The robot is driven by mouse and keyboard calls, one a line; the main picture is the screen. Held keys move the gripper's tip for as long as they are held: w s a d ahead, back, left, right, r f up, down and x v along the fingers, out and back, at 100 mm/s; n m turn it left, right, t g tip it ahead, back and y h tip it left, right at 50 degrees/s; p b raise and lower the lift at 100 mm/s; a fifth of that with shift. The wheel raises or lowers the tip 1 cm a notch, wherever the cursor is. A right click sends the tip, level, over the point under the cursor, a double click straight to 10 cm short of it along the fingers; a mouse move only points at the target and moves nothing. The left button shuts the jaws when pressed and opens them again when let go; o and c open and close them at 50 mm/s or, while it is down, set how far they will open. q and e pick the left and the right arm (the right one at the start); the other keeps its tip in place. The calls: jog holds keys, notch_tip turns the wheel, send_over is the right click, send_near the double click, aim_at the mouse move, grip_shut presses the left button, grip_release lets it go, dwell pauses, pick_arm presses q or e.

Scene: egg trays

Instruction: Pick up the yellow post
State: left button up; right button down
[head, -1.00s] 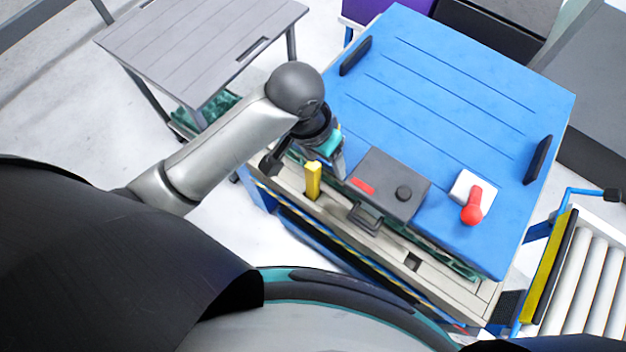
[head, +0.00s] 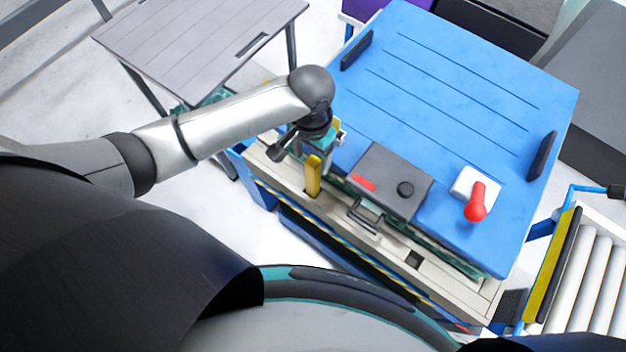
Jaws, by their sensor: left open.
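The yellow post (head: 313,177) stands upright on the beige front ledge (head: 411,259) of the blue-topped workbench, left of the dark grey box. My left gripper (head: 303,150) is open and empty. It hangs just behind and above the post in the picture, over the ledge's left end. The post's top overlaps the gripper's lower part in the picture, and I cannot tell whether they touch. A second small yellow piece (head: 336,125) shows partly behind the gripper. My right gripper is not in view.
A dark grey box (head: 391,180) with a red mark and black knob sits right of the post. A red lever (head: 476,203) on a white base stands farther right. The blue bench top (head: 440,90) is mostly clear. A grey table (head: 200,45) stands at upper left.

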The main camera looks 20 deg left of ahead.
aim_at(313, 182)
pick_arm(q)
jog(key=shift+w+d+f+b, duration=0.1)
jog(key=shift+f+b, duration=0.2)
jog(key=shift+f, duration=1.15)
jog(key=shift+w+f+b, duration=0.1)
jog(key=shift+f+b, duration=0.15)
jog(key=shift+f, duration=1.2)
jog(key=shift+c, duration=0.2)
grip_shut()
